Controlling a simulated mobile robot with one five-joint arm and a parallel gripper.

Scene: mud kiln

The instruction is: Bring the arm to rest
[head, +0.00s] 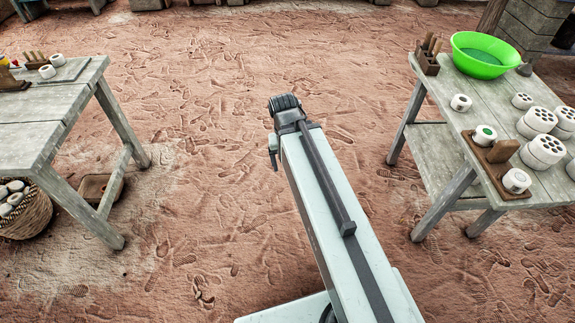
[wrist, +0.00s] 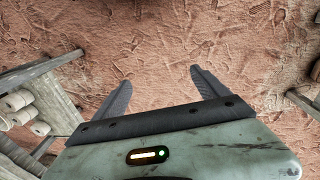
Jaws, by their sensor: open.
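My gripper (wrist: 160,88) shows in the wrist view with its two dark fingers spread wide apart. Nothing is between them, only reddish trodden ground beyond. In the head view my pale arm reaches up the middle of the picture from the lower edge, and its dark end stands over open ground between two tables. The fingers cannot be made out clearly in the head view. My gripper touches nothing that I can see.
A wooden table (head: 30,135) stands at the left, with a basket (head: 30,217) of white pieces below it. The right table (head: 465,100) carries a green basin (head: 483,68), several white pierced cylinders and a wooden rack. The ground between is clear.

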